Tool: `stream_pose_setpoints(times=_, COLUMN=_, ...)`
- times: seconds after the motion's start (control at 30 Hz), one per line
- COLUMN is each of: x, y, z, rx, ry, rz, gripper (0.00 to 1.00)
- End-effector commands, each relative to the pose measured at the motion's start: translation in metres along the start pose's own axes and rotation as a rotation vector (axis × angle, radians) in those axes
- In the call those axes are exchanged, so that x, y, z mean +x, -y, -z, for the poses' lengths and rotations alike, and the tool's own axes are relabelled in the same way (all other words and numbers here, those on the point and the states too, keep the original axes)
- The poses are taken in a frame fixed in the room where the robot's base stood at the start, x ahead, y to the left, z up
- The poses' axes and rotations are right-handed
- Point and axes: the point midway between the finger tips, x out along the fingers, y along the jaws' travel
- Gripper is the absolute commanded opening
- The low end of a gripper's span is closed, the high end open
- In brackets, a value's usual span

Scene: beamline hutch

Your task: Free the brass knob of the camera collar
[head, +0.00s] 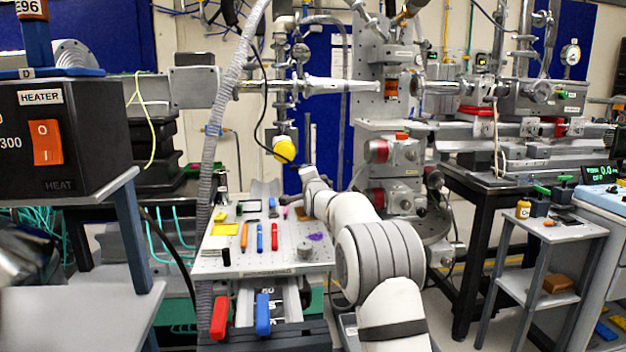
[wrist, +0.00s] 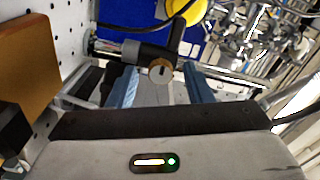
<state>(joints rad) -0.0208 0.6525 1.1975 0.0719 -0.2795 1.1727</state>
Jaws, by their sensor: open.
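In the wrist view, the brass knob (wrist: 160,73) shows as a small round face with a dark slot. It sits on the dark grey camera collar (wrist: 152,53), which joins a metal rod at its left and a black stem at its upper right. My gripper (wrist: 162,84) is open, with one blue finger pad on each side of the knob. Gaps show on both sides, so neither pad appears to touch it. How far the knob lies between the pads in depth I cannot tell. In the head view, my arm reaches to the breadboard's back edge; the fingers and knob are not discernible there.
The perforated breadboard (head: 262,262) carries pens and small tools. An orange-brown block (wrist: 28,62) stands close at the left in the wrist view. A yellow round part (head: 283,149) with a black cable hangs above the board's back. Beamline hardware crowds the space behind.

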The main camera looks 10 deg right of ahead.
Motion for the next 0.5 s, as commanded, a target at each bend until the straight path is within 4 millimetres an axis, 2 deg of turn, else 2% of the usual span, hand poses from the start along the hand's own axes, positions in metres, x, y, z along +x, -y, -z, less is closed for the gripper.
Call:
stream_pose_setpoints(times=0.17, x=-0.01, y=0.001, z=0.0, rx=0.0, ry=0.0, rz=0.0, gripper=0.46)
stream_pose_setpoints(times=0.5, x=-0.058, y=0.001, z=0.0, rx=0.0, ry=0.0, rz=0.0, gripper=0.46)
